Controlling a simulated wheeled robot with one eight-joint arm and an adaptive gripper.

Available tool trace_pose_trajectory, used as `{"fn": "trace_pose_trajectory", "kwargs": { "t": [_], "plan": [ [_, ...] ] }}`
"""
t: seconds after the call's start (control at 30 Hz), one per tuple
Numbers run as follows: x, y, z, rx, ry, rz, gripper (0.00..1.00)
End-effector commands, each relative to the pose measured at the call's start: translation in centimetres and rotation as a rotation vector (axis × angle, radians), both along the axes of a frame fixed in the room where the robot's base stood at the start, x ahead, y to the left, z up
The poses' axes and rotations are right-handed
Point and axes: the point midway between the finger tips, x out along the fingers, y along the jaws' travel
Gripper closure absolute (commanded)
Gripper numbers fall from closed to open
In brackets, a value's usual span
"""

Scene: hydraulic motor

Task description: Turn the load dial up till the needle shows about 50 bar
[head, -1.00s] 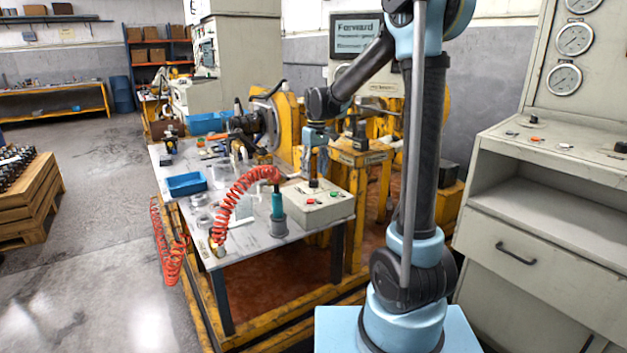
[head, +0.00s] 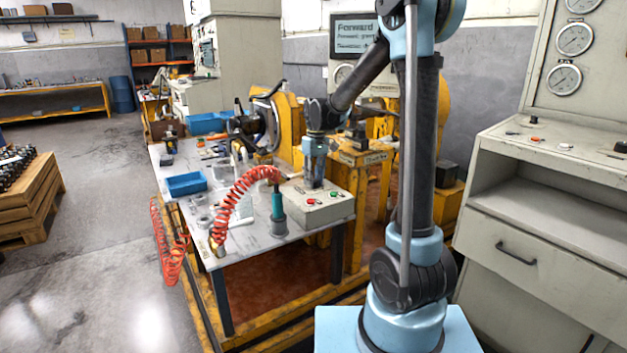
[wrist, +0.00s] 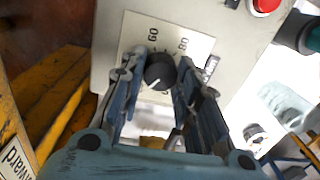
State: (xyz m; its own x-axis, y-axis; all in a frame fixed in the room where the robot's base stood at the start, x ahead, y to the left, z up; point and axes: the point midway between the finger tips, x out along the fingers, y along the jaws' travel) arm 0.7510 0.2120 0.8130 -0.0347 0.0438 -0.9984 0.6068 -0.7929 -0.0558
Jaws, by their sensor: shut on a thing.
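The load dial (wrist: 159,71) is a black round knob with a white mark, on a white scale plate (wrist: 190,46) with printed numbers, of which 60 and 80 are readable. The plate is on a pale control box (head: 325,210) at the near end of the bench. My gripper (wrist: 160,66) has its fingers on both sides of the dial and is shut on it. In the head view my gripper (head: 314,180) points down at the box top and hides the dial. A gauge (head: 343,75) under the display is partly behind my arm; its needle is too small to read.
A red button (wrist: 265,4) is on the box near the dial. A teal tool (head: 277,205) with a coiled red hose (head: 228,195) stands left of the box. A blue tray (head: 186,184) lies on the bench. The display (head: 356,37) reads "Forward".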

Motion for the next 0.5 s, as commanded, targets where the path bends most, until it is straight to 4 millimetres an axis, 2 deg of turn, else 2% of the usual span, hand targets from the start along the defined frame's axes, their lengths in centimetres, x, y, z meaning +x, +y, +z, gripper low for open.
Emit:
{"fn": "trace_pose_trajectory", "kwargs": {
  "t": [0.5],
  "plan": [
    [0.03, -0.08, 0.02, -0.001, -0.001, -0.274, 0.94]
  ]
}}
